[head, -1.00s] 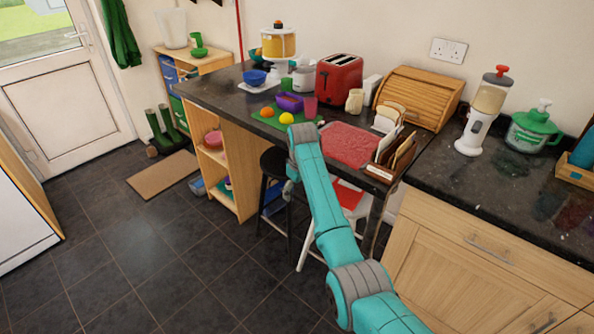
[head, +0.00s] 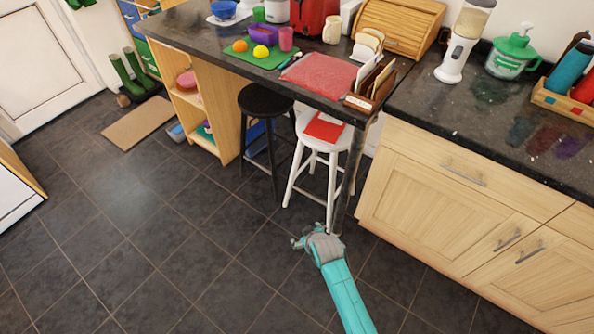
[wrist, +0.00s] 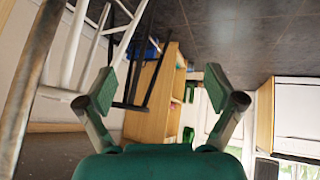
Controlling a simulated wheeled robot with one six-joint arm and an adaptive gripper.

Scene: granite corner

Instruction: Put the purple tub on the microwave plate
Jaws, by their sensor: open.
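I see no microwave. My gripper (head: 304,238) is low over the floor tiles, in front of the counter and far from the tub. In the wrist view my gripper (wrist: 159,90) is open, its green-padded fingers wide apart with nothing between them. The tub does not show there.
A white stool (head: 318,140) with a red item on its seat and a black stool (head: 264,101) stand under the counter. The floor at left is open.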

